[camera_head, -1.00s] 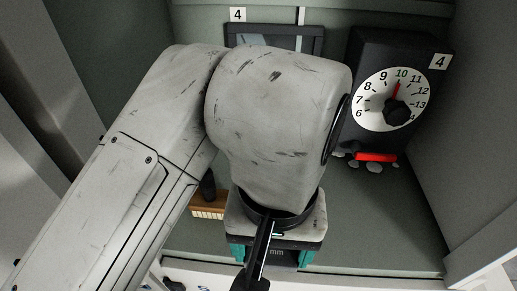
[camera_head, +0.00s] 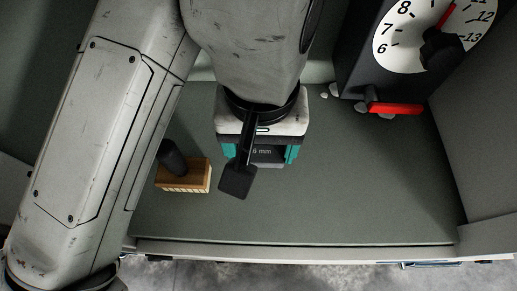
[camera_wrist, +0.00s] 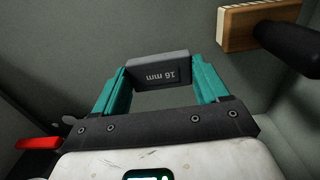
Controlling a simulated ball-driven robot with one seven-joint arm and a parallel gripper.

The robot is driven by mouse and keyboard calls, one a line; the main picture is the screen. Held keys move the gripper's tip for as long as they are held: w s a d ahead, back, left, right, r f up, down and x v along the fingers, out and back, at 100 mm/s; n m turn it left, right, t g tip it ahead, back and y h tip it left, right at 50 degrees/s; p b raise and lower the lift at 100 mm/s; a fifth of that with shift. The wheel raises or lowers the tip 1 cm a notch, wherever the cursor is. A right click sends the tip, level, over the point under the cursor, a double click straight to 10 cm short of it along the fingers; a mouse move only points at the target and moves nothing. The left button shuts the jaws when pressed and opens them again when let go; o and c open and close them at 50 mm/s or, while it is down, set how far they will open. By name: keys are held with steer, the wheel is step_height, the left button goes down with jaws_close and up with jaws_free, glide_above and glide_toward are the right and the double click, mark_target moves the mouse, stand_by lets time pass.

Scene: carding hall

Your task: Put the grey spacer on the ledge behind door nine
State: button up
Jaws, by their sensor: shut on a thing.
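My gripper (camera_head: 262,153) has teal fingers shut on a dark grey block marked "16 mm", the grey spacer (camera_head: 267,157). In the wrist view my gripper (camera_wrist: 160,78) pinches the spacer (camera_wrist: 158,70) between its two fingertips, with the lettering upside down. In the head view it is over the grey-green floor of a bay (camera_head: 340,205). I cannot tell whether the spacer touches that surface. A black paddle-shaped part hangs in front and hides a little of it. No door numbered nine shows.
A wooden brush (camera_head: 184,176) with a dark handle lies left of my gripper. A dark dial box (camera_head: 362,62) with a red bar (camera_head: 396,108) stands at the back right, pale fluff around it. The floor's front and right are clear. A grey wall (camera_head: 478,130) bounds the right.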

mark_target(260, 171)
steer(key=shift+f+b, duration=2)
steer(key=shift+f, duration=0.45)
steer(key=shift+f, duration=0.1)
steer(key=shift+f, duration=0.15)
steer(key=o, duration=1.1)
steer(key=shift+c, duration=0.2)
step_height(260, 171, up, 10)
steer(key=p, duration=0.8)
steer(key=shift+f, duration=0.2)
steer(key=shift+r, duration=1.45)
